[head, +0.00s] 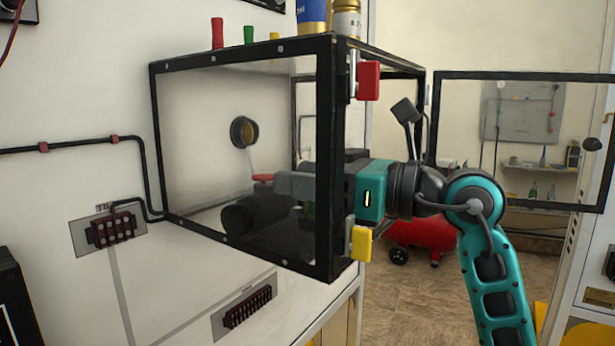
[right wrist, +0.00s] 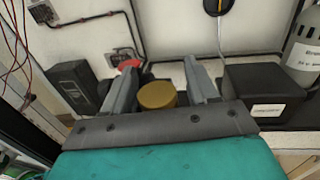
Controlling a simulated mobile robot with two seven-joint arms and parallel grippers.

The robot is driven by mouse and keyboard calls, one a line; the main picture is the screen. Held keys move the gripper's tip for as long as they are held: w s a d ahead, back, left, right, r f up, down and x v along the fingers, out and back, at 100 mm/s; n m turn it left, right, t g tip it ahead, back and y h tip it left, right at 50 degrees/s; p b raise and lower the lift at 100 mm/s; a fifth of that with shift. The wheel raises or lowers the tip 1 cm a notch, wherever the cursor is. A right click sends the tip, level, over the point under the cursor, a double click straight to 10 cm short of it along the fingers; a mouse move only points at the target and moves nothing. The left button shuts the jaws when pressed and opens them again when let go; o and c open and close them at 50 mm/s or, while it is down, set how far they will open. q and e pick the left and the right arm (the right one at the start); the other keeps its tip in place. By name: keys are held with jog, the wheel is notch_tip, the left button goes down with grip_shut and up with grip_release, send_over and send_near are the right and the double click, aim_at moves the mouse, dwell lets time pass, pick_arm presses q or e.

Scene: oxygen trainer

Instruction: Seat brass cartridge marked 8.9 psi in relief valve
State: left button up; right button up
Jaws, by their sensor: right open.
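My right gripper (head: 285,186) reaches into a clear-walled, black-framed box (head: 325,150). In the right wrist view its two grey fingers (right wrist: 162,84) are spread apart. A brass-coloured round piece (right wrist: 157,95) shows between them, partly hidden by the gripper body; I cannot tell whether a finger touches it. No marking on it is readable. On top of the box stand a cylinder with a white label (head: 346,20) and a blue-and-gold cylinder (head: 312,14), both cut by the picture's edge; their markings are not clear. I cannot identify the relief valve for sure. My left gripper is not in view.
A labelled black block (right wrist: 265,90) stands right of the fingers, a dark block (right wrist: 73,86) to the left. A red part (right wrist: 128,64) lies behind the left finger. The box's framed door (head: 437,120) stands open.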

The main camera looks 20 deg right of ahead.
jog(key=shift+a+f, duration=0.25)
jog(key=shift+f, duration=0.1)
jog(key=shift+r+p, duration=0.3)
jog(key=shift+s+r+p, duration=0.1)
jog(key=shift+r+p, duration=0.3)
jog(key=shift+r, duration=0.1)
jog(key=v, duration=0.1)
jog(key=b+v, duration=0.1)
jog(key=v, duration=0.1)
jog(key=shift+s+d+f, duration=0.2)
jog(key=shift+d, duration=0.05)
pick_arm(q)
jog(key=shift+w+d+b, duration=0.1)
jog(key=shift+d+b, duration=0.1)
jog(key=shift+b, duration=0.25)
pick_arm(e)
jog(key=v, duration=0.8)
jog(key=shift+d+r, duration=0.2)
jog(key=shift+r, duration=0.05)
